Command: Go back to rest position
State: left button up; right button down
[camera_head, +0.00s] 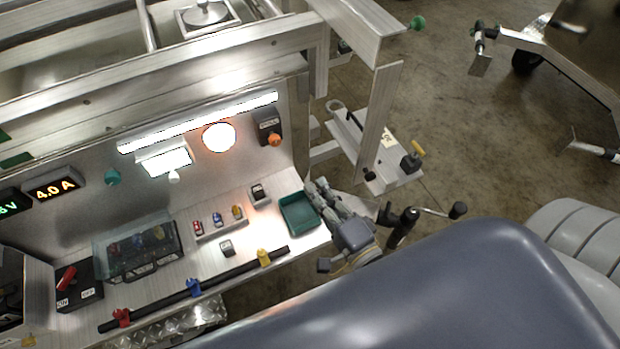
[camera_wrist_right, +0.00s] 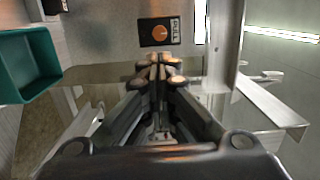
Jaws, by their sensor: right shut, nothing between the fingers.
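My right gripper (camera_head: 325,194) is shut and empty. In the head view it is beside the right end of the trailer's panel shelf, close to the right side of the green bin (camera_head: 298,213). In the right wrist view its fingertips (camera_wrist_right: 159,72) meet and point toward the orange PULL knob (camera_wrist_right: 158,32) on the panel, apart from it. The green bin also shows at the left of that view (camera_wrist_right: 28,65). My right arm's blue-grey link covers the lower right of the head view. My left gripper is not in view.
The shelf holds a black bar (camera_head: 190,291) with coloured clips, a clear-lidded box (camera_head: 138,250) and a red switch (camera_head: 66,278). The PULL knob (camera_head: 274,140) and lit lamps are on the panel. A metal frame post (camera_head: 378,120) stands right of the gripper. Open floor lies beyond.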

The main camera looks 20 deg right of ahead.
jog(key=s+a+f+n+g+y, duration=0.2)
jog(key=a+f+n+g, duration=0.2)
jog(key=f+n+g, duration=0.55)
jog(key=s+d+r+n+g+h, duration=0.2)
jog(key=s+d+n+g+h, duration=0.25)
jog(key=s+d+n, duration=0.35)
jog(key=s+f+n+g, duration=0.1)
jog(key=s+f+g, duration=0.15)
jog(key=f, duration=2.35)
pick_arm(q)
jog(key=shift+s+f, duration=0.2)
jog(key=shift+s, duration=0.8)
pick_arm(e)
jog(key=s+d+f, duration=0.2)
jog(key=s+f, duration=1.4)
jog(key=s, duration=0.2)
jog(key=shift+d+f, duration=0.15)
jog(key=shift+f, duration=0.1)
